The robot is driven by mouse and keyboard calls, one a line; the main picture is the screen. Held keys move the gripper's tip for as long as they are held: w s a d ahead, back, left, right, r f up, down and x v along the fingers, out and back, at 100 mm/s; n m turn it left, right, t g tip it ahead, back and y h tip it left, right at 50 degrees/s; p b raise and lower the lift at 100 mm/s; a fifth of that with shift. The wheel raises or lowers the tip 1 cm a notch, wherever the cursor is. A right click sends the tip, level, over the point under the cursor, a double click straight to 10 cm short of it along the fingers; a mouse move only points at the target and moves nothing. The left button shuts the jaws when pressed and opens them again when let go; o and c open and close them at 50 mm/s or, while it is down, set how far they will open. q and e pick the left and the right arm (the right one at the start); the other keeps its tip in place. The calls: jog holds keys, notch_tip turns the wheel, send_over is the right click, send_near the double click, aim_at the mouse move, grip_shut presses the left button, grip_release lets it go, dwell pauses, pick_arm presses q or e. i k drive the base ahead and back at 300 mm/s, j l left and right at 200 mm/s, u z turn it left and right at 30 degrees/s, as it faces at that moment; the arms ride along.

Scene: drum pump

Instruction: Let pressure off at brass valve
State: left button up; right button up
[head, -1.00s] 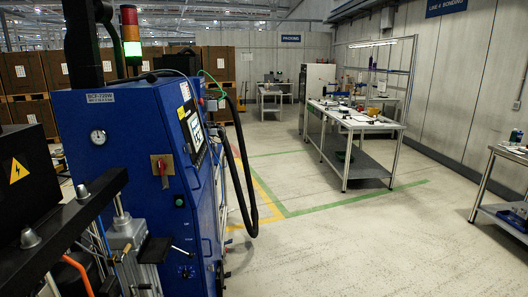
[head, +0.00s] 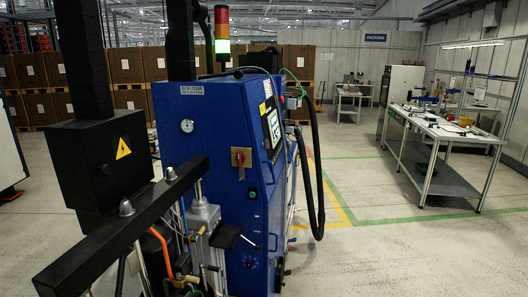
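A blue machine cabinet (head: 218,127) stands left of centre in the head view, with a gauge, a red rotary handle (head: 241,158) on a yellow plate and a screen on its angled side. In front of it is a pump assembly with a grey cylinder (head: 203,218), an orange hose (head: 163,250) and small fittings (head: 190,280) low down. A black beam (head: 125,232) hides part of this assembly. I cannot make out the brass valve for certain. Neither of my grippers is in view.
A black box with a yellow warning sign (head: 123,148) stands at the left, close to the pump. A black hose (head: 312,170) hangs at the cabinet's right. The floor (head: 370,255) is clear at the right. A workbench (head: 445,130) stands farther back.

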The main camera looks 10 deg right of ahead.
aim_at(190, 279)
jog(key=i+l, duration=0.15)
jog(key=l, duration=0.2)
jog(key=i+l, duration=0.15)
jog(key=l, duration=0.25)
jog(key=i+l+u, duration=0.1)
jog(key=l, duration=0.25)
jog(key=i+l, duration=0.2)
jog(key=l, duration=0.2)
jog(key=i+l, duration=0.15)
jog(key=l, duration=0.2)
jog(key=i+l, duration=0.15)
jog(key=l, duration=0.25)
jog(key=i+l+u, duration=0.1)
jog(key=l, duration=0.25)
jog(key=i+l, duration=0.2)
jog(key=l, duration=0.2)
